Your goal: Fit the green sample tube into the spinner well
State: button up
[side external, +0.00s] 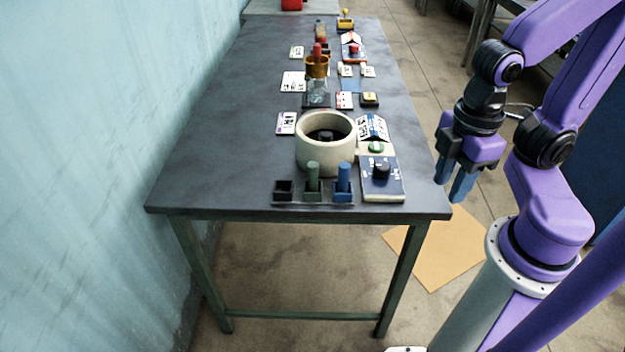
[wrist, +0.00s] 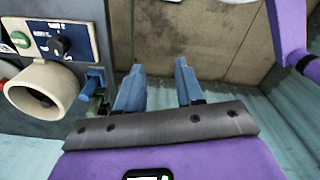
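The green sample tube (side external: 312,175) stands upright in the middle holder of a small rack at the table's near edge. A blue tube (side external: 344,176) stands in the holder to its right and also shows in the wrist view (wrist: 94,77). The spinner (side external: 325,152) is a round cream bowl behind the rack, with a dark hub (side external: 326,136) inside; its wells are too small to make out. It also shows in the wrist view (wrist: 72,86). My gripper (side external: 462,190) hangs off the table's right side, its blue fingers (wrist: 158,84) apart and empty.
The rack's left holder (side external: 283,188) is dark and looks empty. A blue panel with a black knob (side external: 382,171) lies right of the rack. A glass vessel with an amber top (side external: 317,68) and several cards stand farther back. The table's left part is clear.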

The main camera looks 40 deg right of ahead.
jog(key=o, duration=0.4)
notch_tip(320, 180, up, 5)
jog(key=n, duration=0.5)
send_over(313, 164)
jog(key=f, duration=1.1)
jog(key=shift+s+d+f, duration=0.15)
jog(key=shift+d+f, duration=0.05)
jog(key=shift+d, duration=0.05)
jog(key=shift+a+f, duration=0.15)
jog(key=shift+f, duration=1.35)
jog(key=shift+a+f, duration=0.1)
jog(key=shift+f, duration=1.35)
